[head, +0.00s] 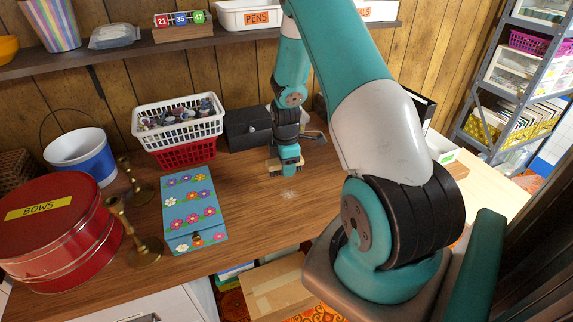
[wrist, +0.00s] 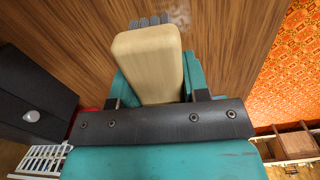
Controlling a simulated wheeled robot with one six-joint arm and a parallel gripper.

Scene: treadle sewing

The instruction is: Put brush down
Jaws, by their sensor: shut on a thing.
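The brush has a pale wooden block body (wrist: 150,65) and grey bristles (wrist: 150,20). My gripper (wrist: 155,88) is shut on the wooden body, with teal jaws on both sides of it. In the head view my gripper (head: 287,166) points down over the wooden table (head: 330,180), and only tan edges of the brush (head: 274,173) show beside it. A whitish smudge (head: 289,194) marks the table just in front of the brush. I cannot tell whether the bristles touch the table.
A black box (head: 246,128) stands behind my gripper to the left. White and red baskets (head: 180,150), a blue flowered board (head: 194,210), brass candlesticks (head: 147,247) and a red BOWS tin (head: 55,225) are farther left. Bare table lies between board and gripper.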

